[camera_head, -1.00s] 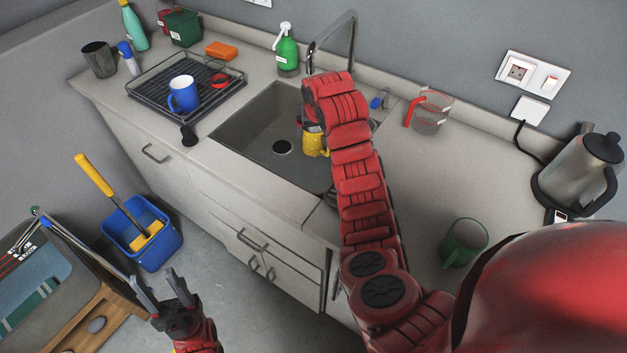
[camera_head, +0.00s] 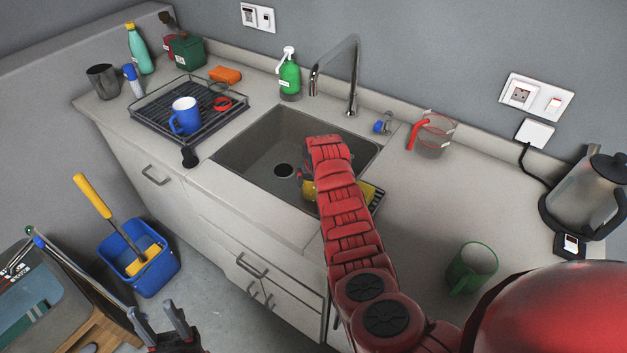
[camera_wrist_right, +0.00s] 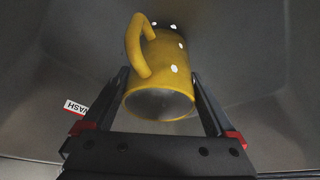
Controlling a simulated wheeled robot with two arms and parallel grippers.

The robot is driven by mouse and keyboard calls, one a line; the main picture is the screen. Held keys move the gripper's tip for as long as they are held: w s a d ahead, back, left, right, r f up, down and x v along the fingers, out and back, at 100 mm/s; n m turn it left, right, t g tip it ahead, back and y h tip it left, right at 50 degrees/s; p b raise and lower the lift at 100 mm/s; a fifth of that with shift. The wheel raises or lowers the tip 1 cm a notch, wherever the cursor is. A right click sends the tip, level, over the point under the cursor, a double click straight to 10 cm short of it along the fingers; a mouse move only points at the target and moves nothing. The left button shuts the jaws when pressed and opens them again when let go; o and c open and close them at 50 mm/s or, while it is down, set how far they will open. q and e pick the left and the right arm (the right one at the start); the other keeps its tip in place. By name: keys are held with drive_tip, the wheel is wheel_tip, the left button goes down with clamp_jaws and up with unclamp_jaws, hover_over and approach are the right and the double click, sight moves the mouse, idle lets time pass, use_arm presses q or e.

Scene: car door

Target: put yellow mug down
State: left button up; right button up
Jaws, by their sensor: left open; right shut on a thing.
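The yellow mug with white dots (camera_wrist_right: 165,65) is between the two fingers of my right gripper (camera_wrist_right: 163,85), which is shut on it. Its open mouth faces the wrist camera and its handle is at the upper left. In the head view a small yellow part of the mug (camera_head: 309,188) shows beside my right arm, over the sink basin (camera_head: 262,150); the arm hides the rest. I cannot tell whether the mug touches the sink floor. My left gripper (camera_head: 154,314) is open and empty at the bottom left, away from the counter.
A yellow item (camera_head: 368,192) lies at a dark rack by the sink's right side. The faucet (camera_head: 353,75) stands behind the sink. A blue mug (camera_head: 184,117) is on the dish rack at left. A green mug (camera_head: 472,268) and a clear jug (camera_head: 436,135) stand on the right counter.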

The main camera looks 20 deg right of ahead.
drive_tip(key=shift+f, duration=0.35)
drive_tip(key=shift+f, duration=0.1)
drive_tip(key=shift+f, duration=0.1)
drive_tip(key=o, duration=1.5)
drive_tip(key=shift+r, duration=0.25)
drive_tip(key=b+v, duration=0.2)
drive_tip(key=v, duration=0.9)
drive_tip(key=shift+s+r, duration=0.25)
drive_tip(key=shift+r, duration=0.1)
